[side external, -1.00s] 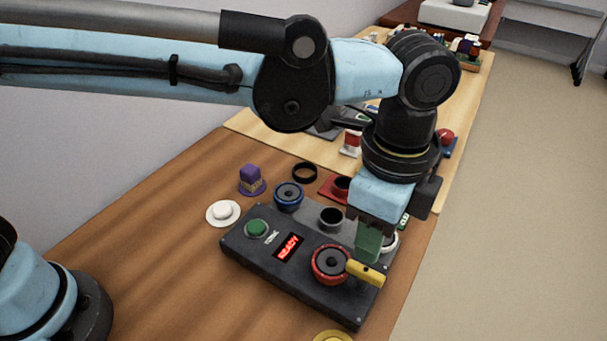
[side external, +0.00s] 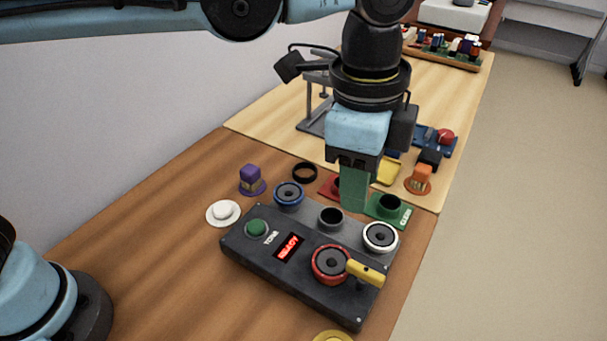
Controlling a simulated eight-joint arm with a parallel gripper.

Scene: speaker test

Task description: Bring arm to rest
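My gripper (side external: 354,188) points down with green fingers, above the far edge of the black test box (side external: 305,290). The fingers show as one green block from this side, so I cannot tell whether they are apart. No held object shows. The box has a green button (side external: 257,228), a lit red READY display (side external: 288,247), a red-rimmed speaker (side external: 331,264), a white-rimmed speaker (side external: 380,237), an empty-looking round socket (side external: 330,218) and a yellow lever (side external: 366,272). The fingers partly hide the red plate (side external: 328,187) behind them.
A blue-rimmed speaker (side external: 289,195) stands at the box's far left edge. A green plate with a dark cup (side external: 388,208) lies right of the fingers. A black ring (side external: 304,173), purple piece (side external: 250,178), white disc (side external: 223,213) and orange piece (side external: 420,178) stand around.

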